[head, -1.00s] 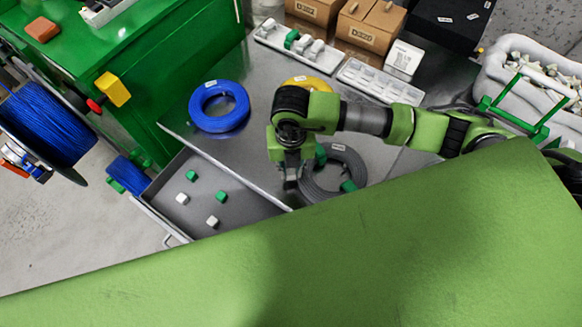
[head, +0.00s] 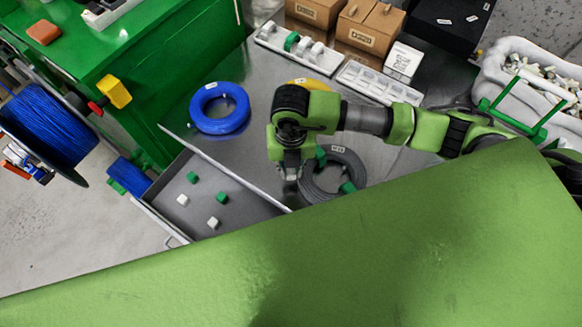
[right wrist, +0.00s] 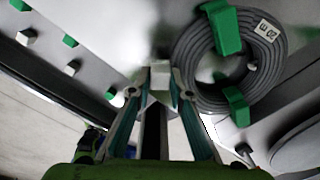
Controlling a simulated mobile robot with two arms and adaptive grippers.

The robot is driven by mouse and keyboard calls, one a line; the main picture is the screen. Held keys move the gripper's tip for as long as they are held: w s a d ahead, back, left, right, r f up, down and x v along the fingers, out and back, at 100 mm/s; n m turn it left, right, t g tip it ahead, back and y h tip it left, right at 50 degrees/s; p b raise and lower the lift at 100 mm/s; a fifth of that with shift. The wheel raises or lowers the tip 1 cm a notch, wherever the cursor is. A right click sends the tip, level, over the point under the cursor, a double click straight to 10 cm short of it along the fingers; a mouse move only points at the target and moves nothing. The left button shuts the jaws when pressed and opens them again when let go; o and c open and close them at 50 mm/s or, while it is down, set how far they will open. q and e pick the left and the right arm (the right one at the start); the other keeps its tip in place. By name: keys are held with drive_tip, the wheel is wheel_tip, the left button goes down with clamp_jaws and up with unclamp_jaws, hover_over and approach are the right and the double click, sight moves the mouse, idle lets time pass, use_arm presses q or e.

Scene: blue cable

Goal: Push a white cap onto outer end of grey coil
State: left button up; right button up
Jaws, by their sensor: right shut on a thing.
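The grey coil (head: 348,160) lies on the metal table in the head view, with green clips on it. It also shows in the right wrist view (right wrist: 187,70), with a white label. My right gripper (head: 291,174) is just left of the coil. In the right wrist view my right gripper (right wrist: 158,92) is shut on a white cap (right wrist: 159,72) at its fingertips, close to the coil's left side. Whether the cap touches the coil's outer end cannot be told; the end is not clear. My left gripper is not in view.
An open drawer (head: 235,226) with white and green caps is at the table's front left. A blue coil (head: 200,103) and a partly hidden yellow coil (head: 296,82) lie behind. White trays (head: 375,83) and cardboard boxes (head: 371,25) stand at the back.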

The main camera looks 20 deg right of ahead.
drive_tip(key=shift+f+b, duration=0.6)
drive_tip(key=shift+b, duration=0.15)
idle(3.1)
drive_tip(key=shift+s+f+b, duration=0.2)
drive_tip(key=shift+f+b, duration=0.05)
drive_tip(key=shift+b, duration=0.05)
idle(1.3)
drive_tip(key=o, duration=0.4)
drive_tip(key=o, duration=0.7)
drive_tip(key=shift+o, duration=0.2)
drive_tip(key=shift+w, duration=0.1)
drive_tip(key=shift+r, duration=0.2)
